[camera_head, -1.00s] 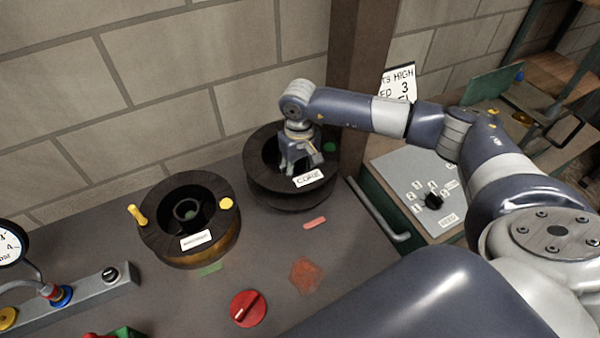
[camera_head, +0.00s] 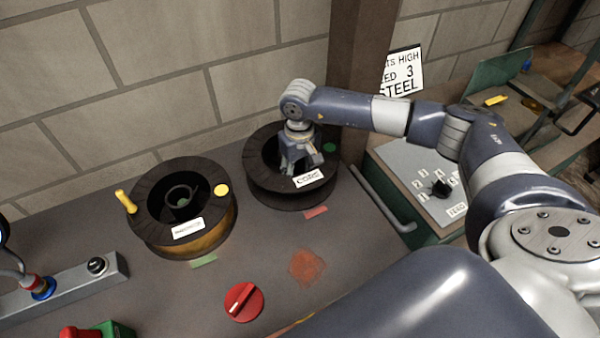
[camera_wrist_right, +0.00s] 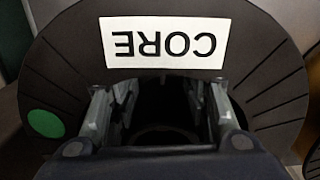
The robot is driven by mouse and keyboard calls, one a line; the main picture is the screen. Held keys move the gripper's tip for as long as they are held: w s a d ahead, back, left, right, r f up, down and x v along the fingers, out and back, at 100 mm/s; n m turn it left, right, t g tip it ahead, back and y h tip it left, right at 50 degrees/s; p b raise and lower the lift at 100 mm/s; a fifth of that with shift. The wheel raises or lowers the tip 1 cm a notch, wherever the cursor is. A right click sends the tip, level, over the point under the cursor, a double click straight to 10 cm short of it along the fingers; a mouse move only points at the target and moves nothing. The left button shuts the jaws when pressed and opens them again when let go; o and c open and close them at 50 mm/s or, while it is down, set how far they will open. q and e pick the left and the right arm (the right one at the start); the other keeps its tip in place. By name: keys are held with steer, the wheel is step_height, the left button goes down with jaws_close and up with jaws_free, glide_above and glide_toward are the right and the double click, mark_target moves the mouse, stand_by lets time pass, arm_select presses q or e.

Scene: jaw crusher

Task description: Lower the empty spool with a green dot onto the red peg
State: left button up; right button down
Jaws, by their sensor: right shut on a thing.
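The empty black spool (camera_head: 262,191) with a green dot (camera_head: 330,147) and a white CORE label (camera_head: 309,179) is at the back of the bench, close behind a red strip. My right gripper (camera_head: 298,165) reaches down into its centre and is shut on it. In the right wrist view the fingers (camera_wrist_right: 160,105) sit at the spool's hub, below the CORE label (camera_wrist_right: 165,43), with the green dot (camera_wrist_right: 46,124) at left. The red peg is hidden; I cannot tell whether the spool touches the bench. My left gripper is out of view.
A second spool with copper-coloured winding and a yellow dot (camera_head: 221,190) stands to the left, a narrow gap away. A yellow pin (camera_head: 126,201) is beside it. A red knob (camera_head: 243,301) and red strip (camera_head: 316,212) are in front. A brown post (camera_head: 355,70) rises behind.

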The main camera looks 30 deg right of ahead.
steer(key=c, duration=0.8)
jaws_free()
step_height(320, 180, up, 12)
stand_by(0.4)
